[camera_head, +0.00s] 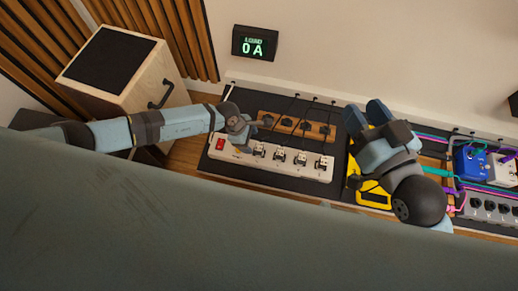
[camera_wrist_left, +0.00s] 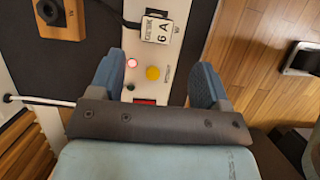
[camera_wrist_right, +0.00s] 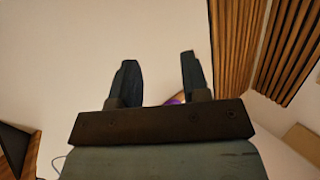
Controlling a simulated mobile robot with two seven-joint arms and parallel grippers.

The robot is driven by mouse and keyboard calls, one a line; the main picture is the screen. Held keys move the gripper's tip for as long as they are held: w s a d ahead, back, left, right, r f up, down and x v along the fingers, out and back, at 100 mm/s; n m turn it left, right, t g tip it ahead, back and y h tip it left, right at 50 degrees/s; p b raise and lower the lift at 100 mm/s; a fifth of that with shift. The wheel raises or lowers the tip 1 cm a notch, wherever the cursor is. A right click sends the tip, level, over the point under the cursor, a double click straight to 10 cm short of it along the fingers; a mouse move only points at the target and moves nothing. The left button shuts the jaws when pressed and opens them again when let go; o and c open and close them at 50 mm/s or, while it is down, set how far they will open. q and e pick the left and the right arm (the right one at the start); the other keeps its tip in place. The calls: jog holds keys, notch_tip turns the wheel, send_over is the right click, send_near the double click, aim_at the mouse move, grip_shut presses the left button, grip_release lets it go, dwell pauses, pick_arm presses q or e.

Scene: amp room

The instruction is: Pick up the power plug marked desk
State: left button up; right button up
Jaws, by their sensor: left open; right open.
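A white power strip (camera_head: 238,160) lies on a dark board with several labelled plugs in it. The labels are too small to read in the head view, so I cannot tell which plug is marked desk. In the left wrist view a plug (camera_wrist_left: 157,28) has a white label reading "6 A"; its smaller text is unclear. My left gripper (camera_head: 238,124) is open and empty over the strip's left end. In the left wrist view its fingers (camera_wrist_left: 160,63) straddle the strip, short of that plug. My right gripper (camera_head: 366,112) is open and empty, facing blank wall in its wrist view (camera_wrist_right: 159,62).
A wooden rail (camera_head: 327,128) with several black sockets lies behind the strip. A yellow device (camera_head: 374,198) lies below my right gripper. Pedals, including a blue one (camera_head: 470,164), and cables lie further right. A wall display (camera_head: 255,43) reads 0 A. A wooden speaker (camera_head: 140,72) stands left.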

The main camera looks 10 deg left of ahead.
aim_at(258, 147)
pick_arm(q)
jog(key=b+x, duration=0.1)
jog(key=x, duration=0.2)
jog(key=shift+d+f, duration=0.2)
jog(key=shift+f, duration=0.15)
jog(key=shift+w+d+f+b, duration=0.1)
jog(key=shift+d+f+b, duration=0.05)
jog(key=shift+f+b, duration=0.2)
jog(key=b+x, duration=0.1)
jog(key=x, duration=0.1)
jog(key=b+x, duration=0.2)
jog(key=shift+w+d+f, duration=0.15)
jog(key=shift+w+d, duration=0.05)
jog(key=shift+d, duration=0.15)
jog(key=c, duration=1)
pick_arm(e)
jog(key=n, duration=0.1)
jog(key=w+d+n+t, duration=0.1)
jog(key=w+n+y, duration=0.1)
jog(key=shift+w+d+r+n+t, duration=0.25)
jog(key=shift+r+n+t, duration=0.05)
jog(key=shift+t, duration=0.1)
